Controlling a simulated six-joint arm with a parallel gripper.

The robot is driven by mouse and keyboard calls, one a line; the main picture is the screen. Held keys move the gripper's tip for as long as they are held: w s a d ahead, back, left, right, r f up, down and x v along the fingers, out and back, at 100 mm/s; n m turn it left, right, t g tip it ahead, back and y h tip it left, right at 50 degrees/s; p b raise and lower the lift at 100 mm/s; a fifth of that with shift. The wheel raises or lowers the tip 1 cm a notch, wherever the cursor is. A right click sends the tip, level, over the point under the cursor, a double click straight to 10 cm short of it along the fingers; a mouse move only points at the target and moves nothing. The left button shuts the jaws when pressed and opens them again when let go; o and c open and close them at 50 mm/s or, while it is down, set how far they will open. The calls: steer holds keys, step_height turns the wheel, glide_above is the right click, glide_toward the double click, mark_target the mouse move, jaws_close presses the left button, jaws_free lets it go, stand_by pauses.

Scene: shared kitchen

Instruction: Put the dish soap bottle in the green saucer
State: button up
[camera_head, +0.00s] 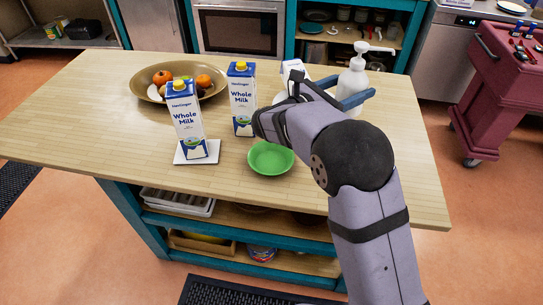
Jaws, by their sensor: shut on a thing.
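The dish soap bottle (354,77) is white with a pump top and stands upright at the back right of the wooden table. My gripper (356,86) has its blue fingers on either side of the bottle's body and is shut on it. The arm hides part of the bottle's surroundings, and I cannot tell whether its base touches the table. The green saucer (270,158) lies near the table's front edge, left of my arm, and looks empty.
A milk carton (186,122) stands on a white square plate (197,154). Another carton (242,99) stands behind the saucer. A fruit bowl (151,97) is back left. The table's (80,110) left part is clear.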

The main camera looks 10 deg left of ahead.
steer(key=s+a+n+t+y, duration=0.2)
steer(key=s+a+y, duration=0.3)
steer(key=a, duration=0.5)
steer(key=s+a+n+t+y+b, duration=0.1)
steer(key=s+a+n+t+y, duration=0.2)
steer(key=s+a, duration=0.4)
steer(key=a+n+y, duration=0.1)
steer(key=a+n, duration=0.1)
steer(key=a, duration=0.1)
steer(key=shift+a+f+y, duration=0.2)
steer(key=shift+a+y, duration=0.05)
steer(key=shift+y, duration=0.15)
steer(key=shift+f+p, duration=0.3)
steer(key=shift+f, duration=2.55)
step_height(320, 180, down, 4)
steer(key=shift+f, duration=0.1)
steer(key=shift+f, duration=0.45)
